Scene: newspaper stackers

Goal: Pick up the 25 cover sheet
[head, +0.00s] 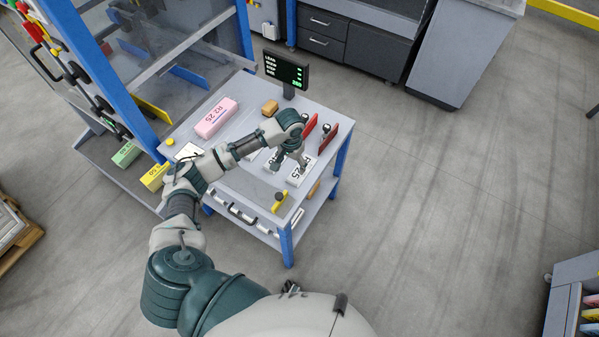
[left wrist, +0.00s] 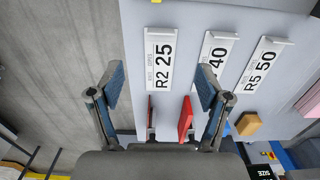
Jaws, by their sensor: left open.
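The 25 cover sheet is a white card marked "R2 25" (left wrist: 160,62), lying flat on the grey table top. In the head view it (head: 297,178) shows beside and partly under my left gripper (head: 290,162). The gripper points down at the table, open and empty. In the left wrist view its two blue-padded fingers (left wrist: 160,88) are wide apart, with the 25 sheet between and beyond them. A card ending in 40 (left wrist: 213,68) is partly hidden by the right finger, and a card marked "R5 50" (left wrist: 267,65) lies further right. My right gripper is not in view.
A red upright piece (left wrist: 186,118) stands close to the fingers. On the table (head: 235,182) are a pink bundle marked "R2 25" (head: 215,118), a tan block (head: 270,107) and a small monitor (head: 287,70). A blue-framed rack (head: 122,80) stands at the left.

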